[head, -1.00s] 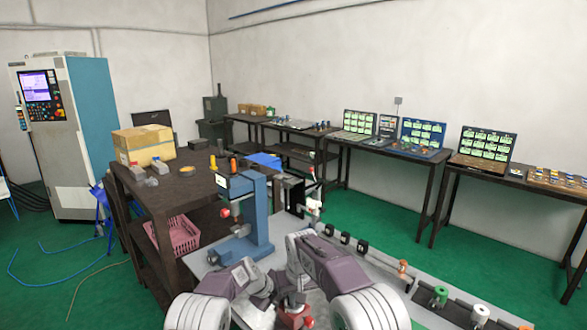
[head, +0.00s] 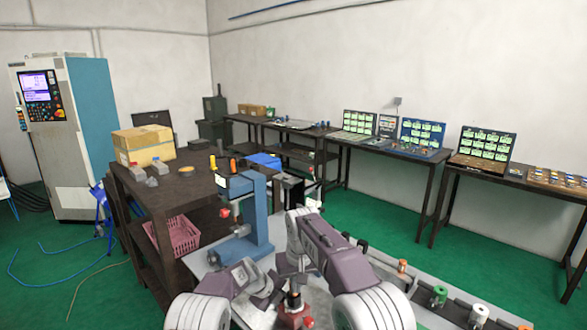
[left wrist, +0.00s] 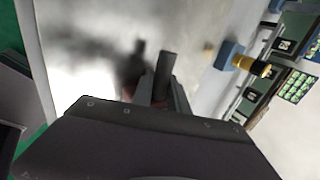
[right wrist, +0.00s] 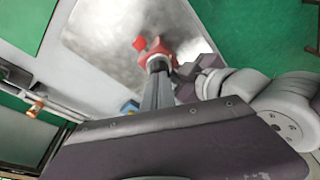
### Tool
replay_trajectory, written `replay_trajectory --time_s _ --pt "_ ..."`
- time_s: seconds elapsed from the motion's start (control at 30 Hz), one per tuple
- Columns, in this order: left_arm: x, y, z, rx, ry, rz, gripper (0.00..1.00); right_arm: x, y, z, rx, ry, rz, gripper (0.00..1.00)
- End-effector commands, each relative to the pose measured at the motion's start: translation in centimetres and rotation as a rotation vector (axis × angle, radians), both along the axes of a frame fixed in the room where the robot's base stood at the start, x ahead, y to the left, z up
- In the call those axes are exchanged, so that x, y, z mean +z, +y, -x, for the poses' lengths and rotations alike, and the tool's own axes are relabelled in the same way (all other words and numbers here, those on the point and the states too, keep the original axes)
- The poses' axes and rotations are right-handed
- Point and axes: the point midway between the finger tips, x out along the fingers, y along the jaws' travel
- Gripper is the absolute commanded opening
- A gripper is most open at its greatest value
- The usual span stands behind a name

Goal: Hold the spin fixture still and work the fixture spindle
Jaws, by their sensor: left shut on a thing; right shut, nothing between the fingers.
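The spin fixture (head: 293,319) is a small red body with a dark upright part, the spindle (head: 293,300), at the bottom of the head view on the grey worktop. The right wrist view shows its red body (right wrist: 155,50) with a pale ring, just beyond my fingertips. My left gripper (head: 272,292) is low at the fixture's left and shut on it; its fingers (left wrist: 166,75) hide most of the red body. My right gripper (head: 292,286) is over the spindle, shut with nothing between its fingers (right wrist: 158,72). Whether the fingertips touch the spindle is unclear.
A blue press-like stand (head: 257,210) rises behind my grippers. A rail with a green spool (head: 439,295) and a white spool (head: 479,314) runs along the right. A dark bench with a cardboard box (head: 143,145) stands at left. The bright plate around the fixture looks clear.

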Motion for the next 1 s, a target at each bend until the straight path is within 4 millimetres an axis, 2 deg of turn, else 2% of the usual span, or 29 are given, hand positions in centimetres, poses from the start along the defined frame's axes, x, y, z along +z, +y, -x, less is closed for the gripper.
replay_trajectory --time_s 0.13,0.33,0.7,0.83,1.0 --pt "-0.1 0.1 0.0 0.001 0.001 -0.002 0.00 0.8 -1.1 -0.7 -0.002 0.008 0.008 0.00" --pt "-0.1 0.1 0.0 0.001 0.001 -0.001 0.00 0.6 -1.3 -0.7 -0.001 0.012 0.010 0.00" --pt "0.0 0.1 0.0 0.002 0.000 -0.001 0.00 -4.5 -1.4 -0.5 -0.002 0.012 0.011 0.00" --pt "0.0 0.1 0.0 0.001 0.000 -0.002 0.00 -5.6 -1.4 -0.6 -0.002 0.011 0.011 0.00" --pt "0.0 0.1 0.0 0.002 -0.001 -0.001 0.00 -6.1 -1.4 -0.5 -0.001 0.012 0.010 0.00"
